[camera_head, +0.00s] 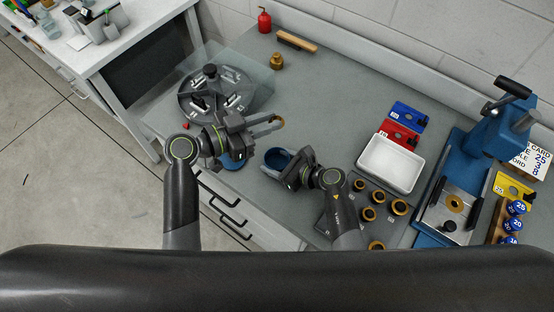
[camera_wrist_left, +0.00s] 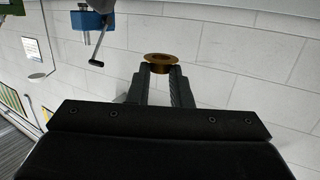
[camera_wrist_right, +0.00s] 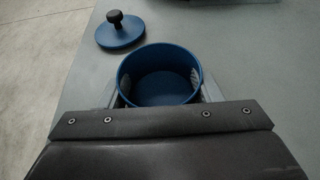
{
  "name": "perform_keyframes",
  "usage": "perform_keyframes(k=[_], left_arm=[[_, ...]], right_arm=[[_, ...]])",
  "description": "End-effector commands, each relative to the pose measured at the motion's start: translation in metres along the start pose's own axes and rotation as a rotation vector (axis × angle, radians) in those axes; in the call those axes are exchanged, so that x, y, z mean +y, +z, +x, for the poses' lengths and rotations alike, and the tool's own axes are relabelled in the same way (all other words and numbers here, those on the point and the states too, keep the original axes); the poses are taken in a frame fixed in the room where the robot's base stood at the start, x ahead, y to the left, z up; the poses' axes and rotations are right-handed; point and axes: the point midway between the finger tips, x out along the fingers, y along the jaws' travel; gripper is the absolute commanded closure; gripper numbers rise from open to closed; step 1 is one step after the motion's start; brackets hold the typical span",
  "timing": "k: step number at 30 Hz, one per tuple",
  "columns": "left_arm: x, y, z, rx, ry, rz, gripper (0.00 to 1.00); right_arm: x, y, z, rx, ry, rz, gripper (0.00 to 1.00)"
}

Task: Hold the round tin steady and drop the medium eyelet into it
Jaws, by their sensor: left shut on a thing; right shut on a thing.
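A brass eyelet (camera_wrist_left: 160,59) is between the fingertips of my left gripper (camera_wrist_left: 160,72), which is shut on it. The round blue tin (camera_head: 276,156) is open and upright on the bench. My right gripper (camera_head: 280,165) is shut on it. In the right wrist view the tin (camera_wrist_right: 160,96) looks empty, with a finger at each side. Its blue lid (camera_wrist_right: 121,32) with a black knob lies apart from it.
A round tray (camera_head: 212,92) with a clear cover stands at the left. A white tray (camera_head: 391,164), red and blue boxes and several brass eyelets (camera_head: 399,207) lie right of the tin. A blue press (camera_head: 487,135) stands far right.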

Motion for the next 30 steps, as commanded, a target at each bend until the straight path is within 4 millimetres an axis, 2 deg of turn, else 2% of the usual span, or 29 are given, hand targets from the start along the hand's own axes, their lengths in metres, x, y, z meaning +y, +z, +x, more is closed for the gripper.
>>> perform_keyframes(k=[5, 30], left_arm=[[0.0, 0.003, 0.001, -0.001, 0.001, -0.001, 1.0], [0.0, 0.061, 0.009, -0.001, 0.001, -0.002, 1.0]], right_arm=[[0.0, 0.0, 0.0, 0.0, 0.0, 0.0, 0.65], [0.0, 0.0, 0.0, 0.0, 0.0, 0.0, 0.65]])
